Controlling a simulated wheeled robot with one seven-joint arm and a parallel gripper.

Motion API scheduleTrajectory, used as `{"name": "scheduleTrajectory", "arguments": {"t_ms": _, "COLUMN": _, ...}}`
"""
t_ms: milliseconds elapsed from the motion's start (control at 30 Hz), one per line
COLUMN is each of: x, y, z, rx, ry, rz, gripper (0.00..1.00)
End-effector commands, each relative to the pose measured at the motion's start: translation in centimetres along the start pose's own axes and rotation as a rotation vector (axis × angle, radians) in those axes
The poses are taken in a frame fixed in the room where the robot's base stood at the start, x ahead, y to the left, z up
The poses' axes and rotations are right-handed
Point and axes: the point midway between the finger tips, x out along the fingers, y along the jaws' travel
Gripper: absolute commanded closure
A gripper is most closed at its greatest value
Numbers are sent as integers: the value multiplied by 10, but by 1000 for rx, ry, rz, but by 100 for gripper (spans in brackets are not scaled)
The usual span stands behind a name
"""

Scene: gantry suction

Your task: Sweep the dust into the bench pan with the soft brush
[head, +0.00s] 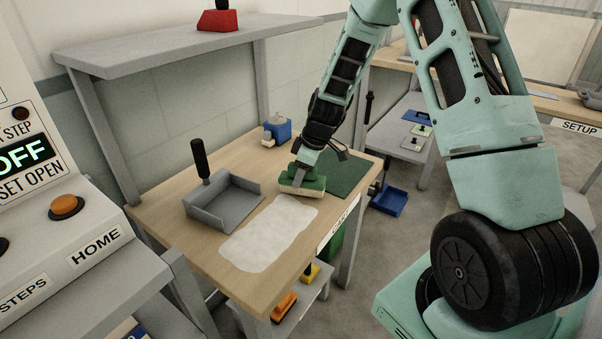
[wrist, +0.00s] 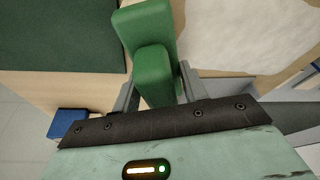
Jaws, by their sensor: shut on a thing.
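My gripper (wrist: 157,90) is shut on the green handle of the soft brush (wrist: 143,30). In the head view the brush (head: 301,187), green with pale bristles, is at the far right end of the dust patch. I cannot tell whether its bristles touch the bench. The dust (head: 268,232) is a whitish, irregular patch on the wooden bench; part of it also shows in the wrist view (wrist: 250,35). The grey bench pan (head: 228,203) with an upright black handle stands on the bench left of the dust, and looks empty.
A dark green mat (head: 346,172) lies on the bench right of the brush. A blue item (head: 277,130) stands at the back. A grey shelf (head: 180,47) overhangs the bench's back left. A control panel (head: 60,190) stands at the left. A blue bin (head: 389,201) is beyond the bench.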

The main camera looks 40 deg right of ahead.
Motion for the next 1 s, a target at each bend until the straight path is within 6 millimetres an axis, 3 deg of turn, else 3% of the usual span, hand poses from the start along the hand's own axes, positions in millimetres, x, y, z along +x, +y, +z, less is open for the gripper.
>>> {"name": "scheduleTrajectory", "arguments": {"t_ms": 567, "x": 10, "y": 0, "z": 3, "rx": 0, "ry": 0, "rz": 1, "gripper": 93}}
{"name": "scheduleTrajectory", "arguments": {"t_ms": 1000, "x": 12, "y": -25, "z": -3, "rx": -3, "ry": 0, "rz": 0, "gripper": 93}}
